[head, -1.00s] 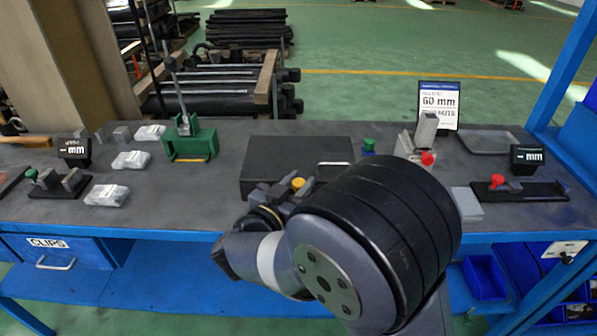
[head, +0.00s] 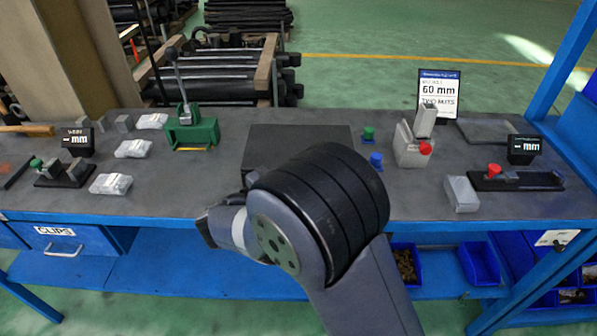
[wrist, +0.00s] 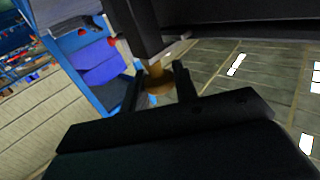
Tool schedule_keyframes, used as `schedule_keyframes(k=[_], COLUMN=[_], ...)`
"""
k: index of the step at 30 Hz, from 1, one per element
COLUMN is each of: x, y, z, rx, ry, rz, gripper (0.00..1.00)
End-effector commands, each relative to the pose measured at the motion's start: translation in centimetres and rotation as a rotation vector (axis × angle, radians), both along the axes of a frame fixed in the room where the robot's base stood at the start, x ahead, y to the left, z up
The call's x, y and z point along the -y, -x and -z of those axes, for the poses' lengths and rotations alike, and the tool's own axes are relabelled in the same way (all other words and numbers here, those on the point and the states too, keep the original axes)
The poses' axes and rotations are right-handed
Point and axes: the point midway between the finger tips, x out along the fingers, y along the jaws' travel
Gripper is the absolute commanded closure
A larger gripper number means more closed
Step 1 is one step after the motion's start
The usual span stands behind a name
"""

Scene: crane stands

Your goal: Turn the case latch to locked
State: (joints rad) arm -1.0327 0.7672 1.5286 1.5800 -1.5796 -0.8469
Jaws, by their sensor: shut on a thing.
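The case (head: 296,135) is a flat dark box in the middle of the bench in the head view. My arm covers its front right part. In the wrist view its dark body (wrist: 235,22) fills the top. The case latch (wrist: 157,74) is a small yellow-brown piece under the dark body there. My gripper (wrist: 158,84) has one finger on each side of it and is shut on it. In the head view the latch and fingertips are hidden behind my arm. The latch's exact angle is hard to tell.
A green lever clamp (head: 192,132) stands left of the case, near several clear bags (head: 133,149). To the right are green (head: 369,133) and blue (head: 376,160) knobs, a grey block with a red knob (head: 410,148), and a 60 mm sign (head: 439,95). A blue drawer (head: 62,243) hangs below left.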

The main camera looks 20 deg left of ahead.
Motion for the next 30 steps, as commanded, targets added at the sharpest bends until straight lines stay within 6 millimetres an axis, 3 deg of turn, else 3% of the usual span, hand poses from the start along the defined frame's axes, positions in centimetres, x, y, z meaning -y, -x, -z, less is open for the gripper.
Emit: schedule_keyframes(k=[1, 2, 9, 20, 30], x=[0.0, 0.0, 0.0, -0.6, -4.1], y=[-0.1, -0.1, -0.1, 0.8, 6.4], z=[-0.3, -0.3, -0.2, -0.1, 0.0], rx=[0.007, 0.007, 0.004, 0.002, 0.003], ry=[-0.002, -0.002, -0.001, -0.001, -0.002], rz=[-0.001, -0.001, -0.001, -0.005, -0.005], gripper=[0.95, 0.70, 0.51, 0.51, 0.51])
